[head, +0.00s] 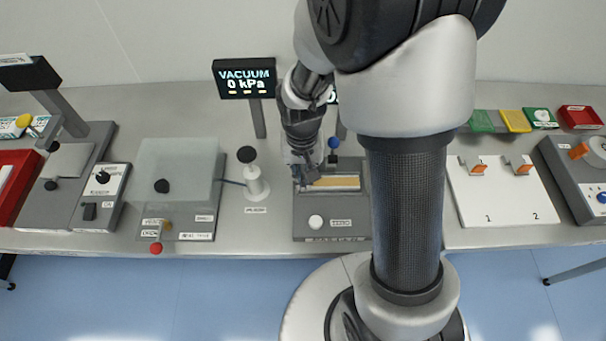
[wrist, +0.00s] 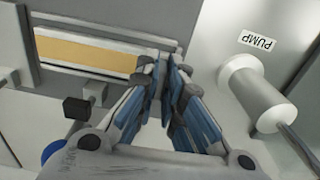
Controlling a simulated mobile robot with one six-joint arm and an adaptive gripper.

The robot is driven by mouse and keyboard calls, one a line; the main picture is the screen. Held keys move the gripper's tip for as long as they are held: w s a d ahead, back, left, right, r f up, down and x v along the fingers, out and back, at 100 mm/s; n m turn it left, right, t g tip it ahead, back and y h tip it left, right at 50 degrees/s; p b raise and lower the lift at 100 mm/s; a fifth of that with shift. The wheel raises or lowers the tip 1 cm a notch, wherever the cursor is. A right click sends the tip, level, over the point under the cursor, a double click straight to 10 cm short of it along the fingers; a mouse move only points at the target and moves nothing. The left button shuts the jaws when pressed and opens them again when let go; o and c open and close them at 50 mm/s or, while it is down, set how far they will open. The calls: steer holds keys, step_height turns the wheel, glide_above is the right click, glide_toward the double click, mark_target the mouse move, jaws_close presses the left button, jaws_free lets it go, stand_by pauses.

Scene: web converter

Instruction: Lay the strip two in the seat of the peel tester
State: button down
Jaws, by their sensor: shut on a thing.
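The peel tester (head: 332,231) is the grey unit at the middle of the bench in the head view. A long tan strip with pale edges (head: 338,182) lies along its recessed seat; it also shows in the wrist view (wrist: 85,52). I cannot tell whether the tan surface is strip two or the seat's own face. My gripper (head: 303,180) is over the left end of the seat, pointing down. In the wrist view its blue-padded fingertips (wrist: 166,62) are close together at the strip's end, shut on a thin piece that the fingers mostly hide.
A white pump post (head: 256,184) stands close left of the tester, also in the wrist view (wrist: 255,95). A vacuum display (head: 246,78) reads 0 kPa. A glass-topped box (head: 178,172) is further left. A white board (head: 503,190) marked 1 and 2 lies right, beyond my arm.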

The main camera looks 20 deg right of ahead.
steer(key=c, duration=1.7)
jaws_free()
steer(key=shift+f, duration=0.1)
step_height(320, 180, up, 12)
steer(key=p, duration=0.4)
steer(key=s+r+n+t, duration=0.1)
steer(key=s+r, duration=0.4)
steer(key=s+r+n+t, duration=0.1)
steer(key=s+r+t, duration=0.1)
steer(key=s+r, duration=0.3)
steer(key=s+r+n+t, duration=0.1)
steer(key=s+r, duration=0.3)
steer(key=s, duration=0.1)
steer(key=shift+r+n+t, duration=0.3)
steer(key=shift+r, duration=0.1)
steer(key=shift+f, duration=0.1)
steer(key=shift+f+b, duration=0.75)
steer(key=shift+b, duration=0.2)
